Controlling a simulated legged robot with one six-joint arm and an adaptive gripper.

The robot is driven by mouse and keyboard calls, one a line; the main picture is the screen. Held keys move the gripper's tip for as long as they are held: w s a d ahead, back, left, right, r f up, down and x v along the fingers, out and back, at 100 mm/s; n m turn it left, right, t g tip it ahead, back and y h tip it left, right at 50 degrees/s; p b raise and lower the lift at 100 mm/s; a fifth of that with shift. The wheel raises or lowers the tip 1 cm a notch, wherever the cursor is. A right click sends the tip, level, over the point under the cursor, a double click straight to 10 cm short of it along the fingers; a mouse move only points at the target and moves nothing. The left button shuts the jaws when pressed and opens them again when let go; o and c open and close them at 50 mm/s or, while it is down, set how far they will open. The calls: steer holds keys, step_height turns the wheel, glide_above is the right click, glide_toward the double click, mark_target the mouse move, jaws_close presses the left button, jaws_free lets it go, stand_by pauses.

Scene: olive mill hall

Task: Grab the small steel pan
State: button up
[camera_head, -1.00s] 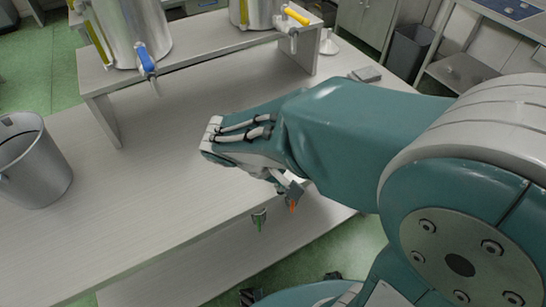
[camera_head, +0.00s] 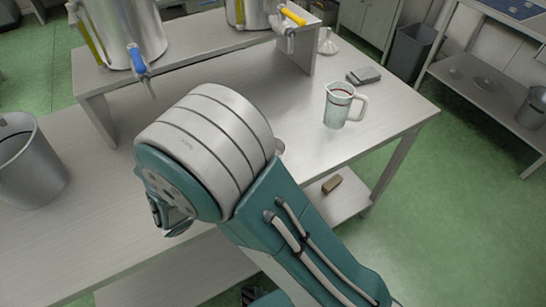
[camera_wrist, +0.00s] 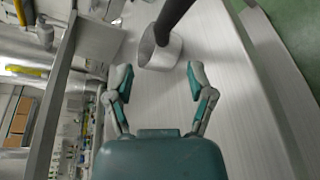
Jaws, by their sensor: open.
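The small steel pan (camera_wrist: 153,54) stands on the pale worktop in the upper middle of the wrist view. It looks like a round grey vessel, with a thick dark handle (camera_wrist: 177,14) running up out of the picture. My gripper (camera_wrist: 160,78) is open and empty, its two fingers spread just below the pan in that view and apart from it.
The worktop (camera_head: 95,220) carries a raised shelf (camera_head: 190,57) with steel tanks and taps at the back. A grey bucket (camera_head: 28,165) is at the left. A glass jug (camera_head: 338,106) and a grey block (camera_head: 364,75) are at the right. A brown block (camera_head: 332,183) lies below.

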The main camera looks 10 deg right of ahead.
steer(key=shift+x, duration=1.1)
steer(key=x, duration=0.6)
steer(key=shift+s+f, duration=0.1)
steer(key=shift+s, duration=0.1)
steer(key=shift+w+d+f, duration=0.1)
steer(key=shift+w+d, duration=0.1)
steer(key=shift+w, duration=0.05)
steer(key=shift+a, duration=0.2)
steer(key=shift+d, duration=0.1)
jaws_close()
steer(key=shift+d, duration=0.1)
